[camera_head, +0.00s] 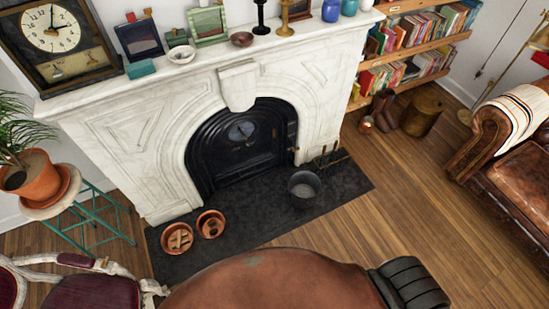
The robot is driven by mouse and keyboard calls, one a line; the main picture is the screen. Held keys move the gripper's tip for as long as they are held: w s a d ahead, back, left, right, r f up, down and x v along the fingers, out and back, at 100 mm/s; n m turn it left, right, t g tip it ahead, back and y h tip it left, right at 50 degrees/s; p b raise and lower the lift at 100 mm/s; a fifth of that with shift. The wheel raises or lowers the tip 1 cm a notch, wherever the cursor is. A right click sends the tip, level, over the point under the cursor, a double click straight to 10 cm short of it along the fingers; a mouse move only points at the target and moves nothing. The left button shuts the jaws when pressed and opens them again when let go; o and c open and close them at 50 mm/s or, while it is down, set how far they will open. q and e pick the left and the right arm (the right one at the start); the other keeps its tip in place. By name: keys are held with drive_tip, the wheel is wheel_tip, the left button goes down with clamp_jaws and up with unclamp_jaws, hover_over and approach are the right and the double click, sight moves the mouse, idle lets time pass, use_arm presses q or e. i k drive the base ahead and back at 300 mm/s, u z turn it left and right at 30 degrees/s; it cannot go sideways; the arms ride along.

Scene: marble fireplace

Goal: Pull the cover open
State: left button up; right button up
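The cover (222,158) is a black arched panel set in the white marble fireplace (130,130). It appears closed against the opening. A round dark detail (242,130) shows on its upper middle. Small light metal fittings (292,135) show at the right side of its frame, but they are too small to make out. Neither of my grippers is in view, so nothing of mine is seen touching the cover.
A brown rounded surface (270,282) fills the bottom middle. A leather sofa (515,175) stands right. Wooden floor (400,195) is clear between hearth and sofa.

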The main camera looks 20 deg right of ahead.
sight(223, 156)
drive_tip(key=u, duration=0.6)
drive_tip(key=i, duration=1.2)
drive_tip(key=z, duration=0.6)
drive_tip(key=i, duration=0.4)
drive_tip(key=z, duration=0.5)
